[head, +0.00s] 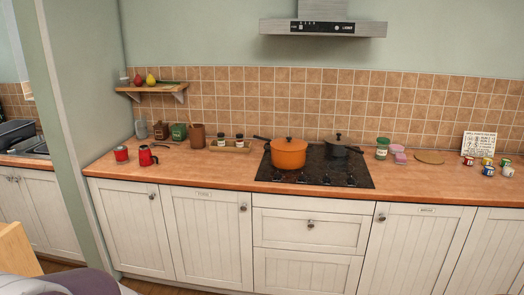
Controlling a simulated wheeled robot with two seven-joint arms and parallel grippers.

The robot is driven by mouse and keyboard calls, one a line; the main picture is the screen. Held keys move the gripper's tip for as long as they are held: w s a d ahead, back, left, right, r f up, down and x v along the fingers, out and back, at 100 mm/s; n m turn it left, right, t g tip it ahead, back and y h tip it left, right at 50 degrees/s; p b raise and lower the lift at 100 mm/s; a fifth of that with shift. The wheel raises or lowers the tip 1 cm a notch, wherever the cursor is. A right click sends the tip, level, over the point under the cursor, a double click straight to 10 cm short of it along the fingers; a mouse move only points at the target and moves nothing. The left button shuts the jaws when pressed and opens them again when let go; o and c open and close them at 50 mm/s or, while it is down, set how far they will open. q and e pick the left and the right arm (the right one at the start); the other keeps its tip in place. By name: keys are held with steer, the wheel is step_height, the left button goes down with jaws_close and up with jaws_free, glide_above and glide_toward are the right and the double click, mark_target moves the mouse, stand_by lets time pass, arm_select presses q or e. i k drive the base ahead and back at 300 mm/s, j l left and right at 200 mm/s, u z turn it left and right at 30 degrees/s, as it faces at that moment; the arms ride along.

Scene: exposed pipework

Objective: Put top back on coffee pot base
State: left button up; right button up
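Two separate red pieces stand apart on the left part of the wooden countertop (225,170). The left one is a short red piece (121,154), which looks like the coffee pot base. The right one is a red piece with a black handle (146,157), which looks like the coffee pot top. Both are small in the head view, so fine detail is unclear. Neither of my grippers is in view.
An orange pot (288,154) and a dark pan (342,146) stand on the black cooktop (325,172). Canisters and a brown jug (198,136) stand behind the red pieces. A wall edge (75,130) is at left. The counter front between jug and cooktop is clear.

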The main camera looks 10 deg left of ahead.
mark_target(146, 159)
steer(key=i+u, duration=0.25)
steer(key=i, duration=0.25)
steer(key=i+l+u, duration=0.2)
steer(key=i, duration=0.25)
steer(key=i+l+u, duration=0.1)
steer(key=i+u, duration=0.15)
steer(key=i, duration=0.25)
steer(key=i+j+u, duration=0.2)
steer(key=i+u, duration=0.65)
steer(key=i+l+u, duration=0.1)
steer(key=i+u, duration=0.45)
steer(key=i, duration=0.4)
steer(key=i+l+u, duration=0.15)
steer(key=i, duration=0.3)
steer(key=i+l+u, duration=0.1)
steer(key=i, duration=0.4)
